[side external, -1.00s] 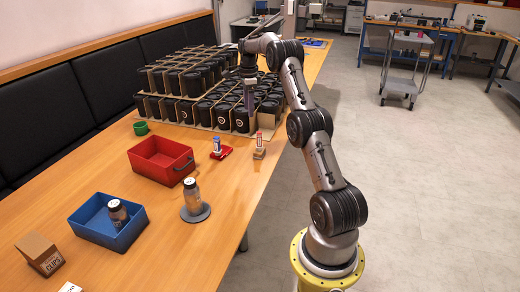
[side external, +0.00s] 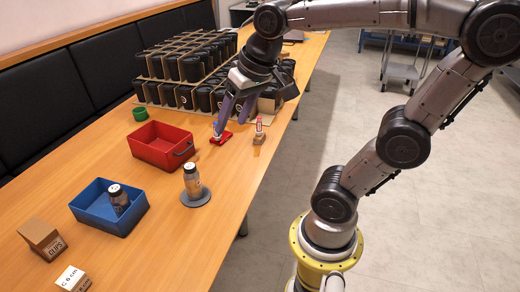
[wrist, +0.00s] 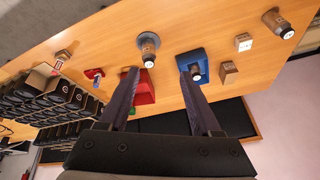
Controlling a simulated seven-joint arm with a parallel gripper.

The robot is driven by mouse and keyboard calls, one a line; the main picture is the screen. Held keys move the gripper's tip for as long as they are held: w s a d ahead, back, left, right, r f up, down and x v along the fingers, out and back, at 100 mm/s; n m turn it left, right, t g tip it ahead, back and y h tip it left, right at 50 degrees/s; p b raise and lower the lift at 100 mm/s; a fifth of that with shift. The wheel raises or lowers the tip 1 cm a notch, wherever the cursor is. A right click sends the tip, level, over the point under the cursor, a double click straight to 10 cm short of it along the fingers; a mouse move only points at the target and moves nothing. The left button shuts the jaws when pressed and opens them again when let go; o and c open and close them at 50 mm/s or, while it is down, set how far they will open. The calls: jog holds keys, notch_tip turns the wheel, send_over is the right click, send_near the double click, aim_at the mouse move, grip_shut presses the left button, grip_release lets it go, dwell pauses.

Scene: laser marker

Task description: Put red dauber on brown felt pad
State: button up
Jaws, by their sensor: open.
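A small dauber with a red and white body (side external: 259,125) stands upright at a small brown pad (side external: 259,138); it appears to rest on it. In the wrist view this dauber (wrist: 58,65) and the brown pad (wrist: 64,54) are at the upper left. To its left, a blue and white dauber (side external: 215,128) stands at a red pad (side external: 221,139). My gripper (side external: 232,124) is open and empty, its fingers pointing down. In the side view its left fingertip partly overlaps the blue dauber; touching cannot be told. In the wrist view the fingers (wrist: 158,74) are wide apart.
Cardboard racks of black cups (side external: 190,70) fill the table behind. A red bin (side external: 160,150), a green cup (side external: 140,113), a blue bin (side external: 100,225) holding a bottle, and a bottle (side external: 192,182) on a grey disc stand left and in front. Small boxes (side external: 42,240) lie nearest.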

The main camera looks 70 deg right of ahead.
jog(key=s+a+f+n, duration=0.3)
jog(key=s+f+n, duration=0.1)
jog(key=s, duration=0.3)
jog(key=shift+a+n+t+y, duration=0.35)
jog(key=shift+n+t+y, duration=0.05)
jog(key=shift+n, duration=0.2)
jog(key=shift+f, duration=0.1)
dwell(0.4)
